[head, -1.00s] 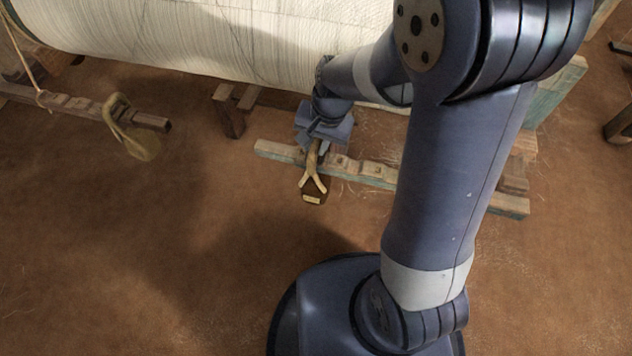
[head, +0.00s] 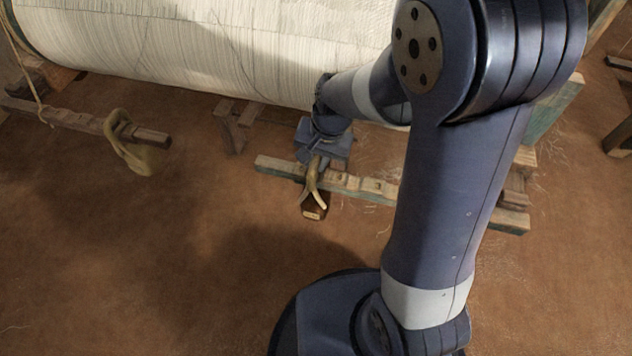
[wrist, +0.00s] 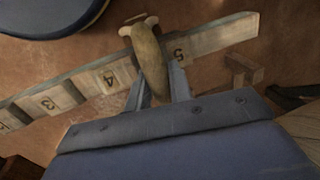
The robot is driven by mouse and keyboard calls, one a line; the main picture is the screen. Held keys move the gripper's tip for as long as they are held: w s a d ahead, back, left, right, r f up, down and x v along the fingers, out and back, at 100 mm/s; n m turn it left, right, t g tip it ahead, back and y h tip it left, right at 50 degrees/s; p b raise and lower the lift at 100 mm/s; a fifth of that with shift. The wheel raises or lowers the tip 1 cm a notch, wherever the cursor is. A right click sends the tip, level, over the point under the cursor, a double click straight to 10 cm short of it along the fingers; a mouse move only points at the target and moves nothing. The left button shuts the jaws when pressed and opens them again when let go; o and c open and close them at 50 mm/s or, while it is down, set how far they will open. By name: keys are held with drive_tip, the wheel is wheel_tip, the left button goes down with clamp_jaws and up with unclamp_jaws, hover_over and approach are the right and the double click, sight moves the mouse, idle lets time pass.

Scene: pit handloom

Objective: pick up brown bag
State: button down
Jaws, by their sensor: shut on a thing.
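The brown bag (head: 316,210) is small and dark, with a pale label and tan straps. It hangs by its straps below my gripper (head: 317,158), beside the near side of a pale wooden rail. My gripper is shut on the straps. In the wrist view a tan strap (wrist: 149,58) runs up from between the fingers of my gripper (wrist: 158,85), over the rail; the bag's body is mostly hidden there.
The wooden rail (head: 373,187) carries numbered blocks, seen as 3, 4 and 5 in the wrist view. An olive bag (head: 145,160) hangs on another beam (head: 85,120) at left. The white cloth roll (head: 190,45) stands behind. The floor in front is clear.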

drive_tip(key=shift+r, duration=0.15)
drive_tip(key=shift+w+r+p, duration=0.1)
drive_tip(key=shift+r+p, duration=0.55)
drive_tip(key=shift+r, duration=1.15)
drive_tip(key=s+a+p, duration=0.1)
drive_tip(key=s+a, duration=0.2)
drive_tip(key=s, duration=0.5)
drive_tip(key=s+a, duration=0.3)
drive_tip(key=s, duration=0.6)
drive_tip(key=shift+a+f+p, duration=0.15)
drive_tip(key=shift+p, duration=0.2)
